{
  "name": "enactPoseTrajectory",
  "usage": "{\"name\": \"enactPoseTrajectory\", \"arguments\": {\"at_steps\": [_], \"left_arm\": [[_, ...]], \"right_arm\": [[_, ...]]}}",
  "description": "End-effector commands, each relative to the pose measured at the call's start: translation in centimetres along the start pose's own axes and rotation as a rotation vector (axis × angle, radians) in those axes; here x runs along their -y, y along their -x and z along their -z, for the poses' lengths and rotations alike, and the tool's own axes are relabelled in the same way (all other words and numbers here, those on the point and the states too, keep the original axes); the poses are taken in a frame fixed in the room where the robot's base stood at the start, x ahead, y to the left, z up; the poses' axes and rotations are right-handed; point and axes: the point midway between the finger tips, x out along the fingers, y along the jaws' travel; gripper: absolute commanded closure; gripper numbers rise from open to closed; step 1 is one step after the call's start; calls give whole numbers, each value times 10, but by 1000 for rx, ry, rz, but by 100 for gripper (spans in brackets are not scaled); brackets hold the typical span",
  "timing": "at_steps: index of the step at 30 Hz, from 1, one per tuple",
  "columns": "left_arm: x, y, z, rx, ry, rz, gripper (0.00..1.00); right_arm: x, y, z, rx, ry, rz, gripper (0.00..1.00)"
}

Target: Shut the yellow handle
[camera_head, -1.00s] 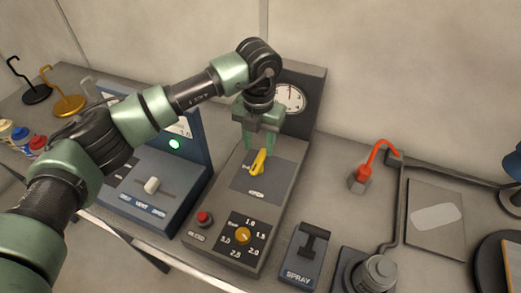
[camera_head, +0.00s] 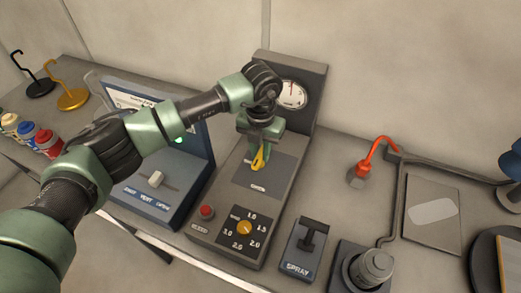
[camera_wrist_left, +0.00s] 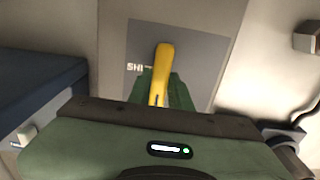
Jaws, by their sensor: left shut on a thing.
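The yellow handle (camera_head: 258,161) sits on a dark plate on the grey console with the round gauge. In the head view it points toward the console's front, above a label that is too small to read surely. My left gripper (camera_head: 262,148) reaches down over the plate with its green fingers shut on the handle. The handle's pivot is hidden by the gripper. My right gripper is not in view.
A red button (camera_head: 206,211) and a yellow-pointer dial (camera_head: 244,228) lie on the console's front part. A blue slider console (camera_head: 150,200) stands to the left. A SPRAY lever box (camera_head: 303,248) and a red hooked pipe (camera_head: 372,155) are to the right.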

Motion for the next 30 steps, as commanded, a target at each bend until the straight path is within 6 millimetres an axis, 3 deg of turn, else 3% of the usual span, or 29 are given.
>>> {"name": "enactPoseTrajectory", "arguments": {"at_steps": [11, 30], "left_arm": [[0, -4, -1, 4, -112, -1, 100], [-1, -5, -1, 5, -688, -4, 100]], "right_arm": [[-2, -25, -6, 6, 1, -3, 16], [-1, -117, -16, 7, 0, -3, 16]]}}
